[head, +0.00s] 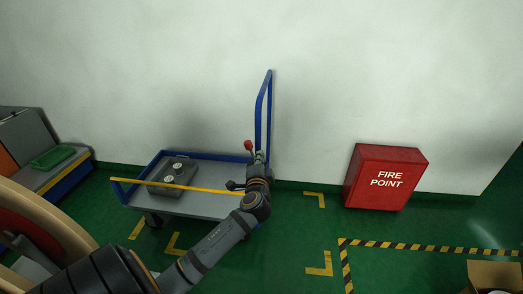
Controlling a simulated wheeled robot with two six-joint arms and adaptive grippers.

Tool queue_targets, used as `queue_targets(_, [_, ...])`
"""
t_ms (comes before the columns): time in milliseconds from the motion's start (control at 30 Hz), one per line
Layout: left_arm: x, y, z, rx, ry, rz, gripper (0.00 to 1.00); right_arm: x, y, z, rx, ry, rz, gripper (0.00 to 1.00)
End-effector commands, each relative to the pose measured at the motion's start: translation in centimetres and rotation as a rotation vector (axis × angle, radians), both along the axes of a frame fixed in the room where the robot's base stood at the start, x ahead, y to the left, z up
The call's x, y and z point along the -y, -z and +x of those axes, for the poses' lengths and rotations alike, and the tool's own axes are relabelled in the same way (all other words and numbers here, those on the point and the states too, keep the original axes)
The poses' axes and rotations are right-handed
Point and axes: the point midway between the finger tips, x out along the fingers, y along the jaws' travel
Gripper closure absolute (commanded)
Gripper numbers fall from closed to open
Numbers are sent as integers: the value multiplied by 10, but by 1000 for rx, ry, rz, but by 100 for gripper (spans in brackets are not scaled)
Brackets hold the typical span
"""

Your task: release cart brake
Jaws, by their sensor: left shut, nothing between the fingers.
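A blue-framed cart (210,206) with a grey deck stands against the wall, its blue push handle (270,110) rising at its right end. A small lever with a red knob (248,145) stands near the handle's base; I take it for the brake lever. My left gripper (260,157) is shut and empty, just right of and slightly below the red knob. I cannot tell whether it touches the lever. My left arm and wrist cover the cart's right end and the lever's lower part. My right gripper is not in view.
A grey box (173,176) with round white parts sits on the cart, behind a yellow bar (180,187) across its front. A red fire point box (385,177) stands right. Yellow floor marks (322,266) surround the cart. A carton (495,274) is at bottom right.

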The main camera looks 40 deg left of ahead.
Motion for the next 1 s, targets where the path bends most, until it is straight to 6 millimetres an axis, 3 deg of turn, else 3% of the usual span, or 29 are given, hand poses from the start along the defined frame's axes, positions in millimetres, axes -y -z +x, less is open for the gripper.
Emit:
queue_targets(233, [14,-1,-18,1,1,-1,100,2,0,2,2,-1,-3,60])
queue_targets(833, [14,1,-18,-3,1,-4,100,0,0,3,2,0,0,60])
queue_targets(933, [12,31,-16,-49,8,-40,100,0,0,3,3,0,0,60])
queue_targets(1000, [11,76,-16,-115,15,-97,100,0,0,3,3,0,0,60])
